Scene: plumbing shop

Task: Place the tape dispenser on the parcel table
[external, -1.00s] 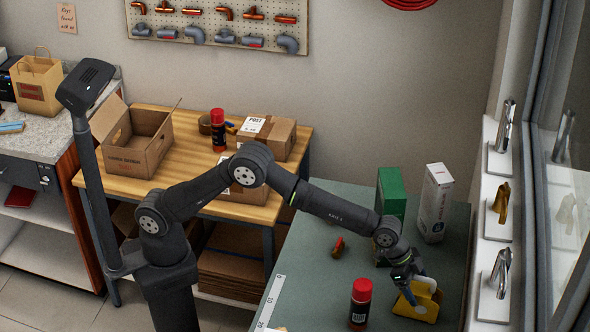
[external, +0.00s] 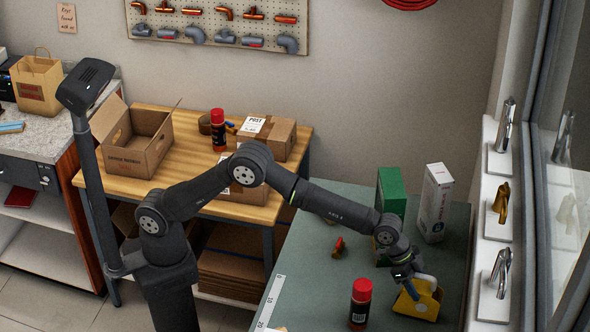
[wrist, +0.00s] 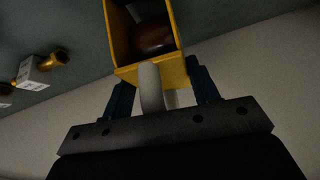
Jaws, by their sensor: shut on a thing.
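The yellow tape dispenser (external: 420,302) is at the front right, over the green-topped bench, with a pale roll or handle part at its top. In the wrist view the dispenser (wrist: 127,40) shows a yellow open frame with a brown roll inside. My gripper (external: 405,284) is shut on it; in the wrist view the blue fingers (wrist: 160,95) sit either side of its pale part. I cannot tell whether the dispenser touches the bench. The wooden table (external: 192,123), with parcels on it, stands at the back left.
The wooden table bears an open carton (external: 132,150), a red-capped can (external: 218,130), a brown tape roll (external: 205,125) and parcels (external: 272,138). The green bench (external: 325,285) bears another can (external: 360,305), a green box (external: 391,190) and a white box (external: 434,203). Taps line the right sill.

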